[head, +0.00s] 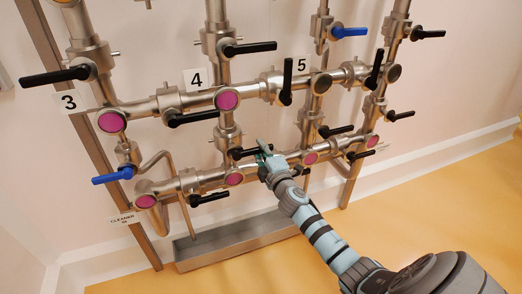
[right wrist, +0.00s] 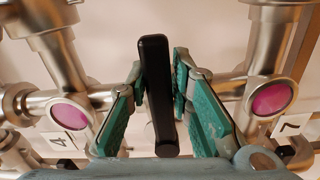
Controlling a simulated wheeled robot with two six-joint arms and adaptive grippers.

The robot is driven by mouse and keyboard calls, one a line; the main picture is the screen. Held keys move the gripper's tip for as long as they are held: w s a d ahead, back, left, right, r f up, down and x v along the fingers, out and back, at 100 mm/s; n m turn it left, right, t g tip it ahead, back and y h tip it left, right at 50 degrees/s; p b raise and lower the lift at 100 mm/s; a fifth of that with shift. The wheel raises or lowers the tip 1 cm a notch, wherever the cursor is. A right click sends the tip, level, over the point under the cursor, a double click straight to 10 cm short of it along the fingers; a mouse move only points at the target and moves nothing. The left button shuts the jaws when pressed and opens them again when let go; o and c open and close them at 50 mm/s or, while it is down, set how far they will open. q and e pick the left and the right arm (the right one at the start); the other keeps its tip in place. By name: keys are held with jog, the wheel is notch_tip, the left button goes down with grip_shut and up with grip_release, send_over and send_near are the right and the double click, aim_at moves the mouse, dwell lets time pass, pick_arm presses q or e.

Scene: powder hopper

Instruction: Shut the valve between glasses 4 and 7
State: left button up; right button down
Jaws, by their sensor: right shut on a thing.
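The valve between glasses 4 and 7 has a black handle (head: 243,153) on the short upright pipe between glass 4 (head: 227,99) and the pink glass below it (head: 234,179). My right gripper (head: 264,152) is at this handle, partly covering it. In the right wrist view the handle (right wrist: 157,95) stands between the teal fingers of my right gripper (right wrist: 160,90), which is shut on it. Glass 4 (right wrist: 70,113) shows at left and glass 7 (right wrist: 271,98) at right. The handle lies across the pipe joining them. My left gripper is not in view.
A blue handle (head: 113,175) is at lower left. A metal trough (head: 235,241) lies under the pipes. The yellow floor (head: 430,195) is clear at right.

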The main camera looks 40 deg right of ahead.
jog(key=shift+s+f, duration=0.2)
jog(key=shift+f, duration=0.5)
jog(key=c, duration=1.5)
grip_release()
jog(key=shift+w, duration=0.1)
jog(key=shift+d+r, duration=0.1)
jog(key=shift+r, duration=0.05)
jog(key=v, duration=1.2)
jog(key=shift+r, duration=0.2)
